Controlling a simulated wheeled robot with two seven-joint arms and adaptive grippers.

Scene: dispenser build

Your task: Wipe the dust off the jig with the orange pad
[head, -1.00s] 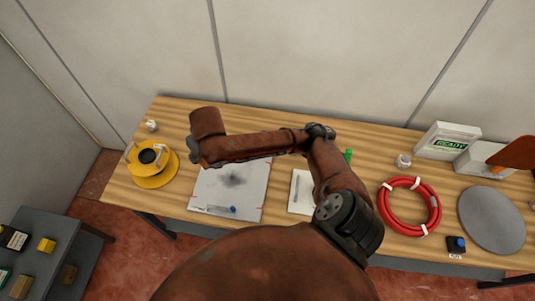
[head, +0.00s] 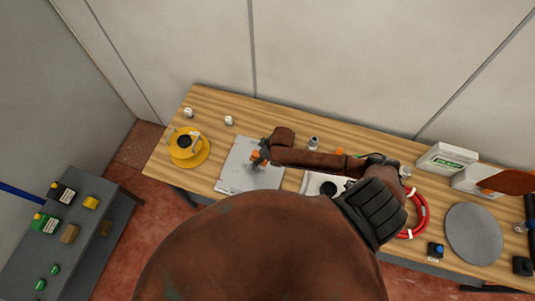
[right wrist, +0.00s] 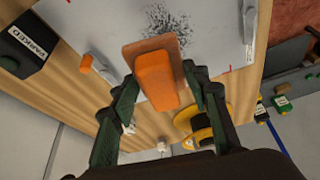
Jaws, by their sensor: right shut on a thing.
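The jig (head: 234,181) is a pale flat plate on the wooden bench, left of centre in the head view. It also fills the upper middle of the right wrist view (right wrist: 215,55). A dark, speckled dust patch (right wrist: 175,25) lies on it. My right gripper (head: 258,158) is over the jig at the patch. Its two fingers are shut on the orange pad (right wrist: 157,82), which has a brownish base. The pad covers part of the patch; I cannot tell whether it touches the plate. My left gripper is not in view.
A yellow spool (head: 188,158) stands left of the jig, with small white pieces (head: 229,120) behind. A red hose coil (head: 421,215), grey disc (head: 474,233) and white boxes (head: 448,158) are at the right. A dark box marked PARKED (right wrist: 28,42) is near the jig.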

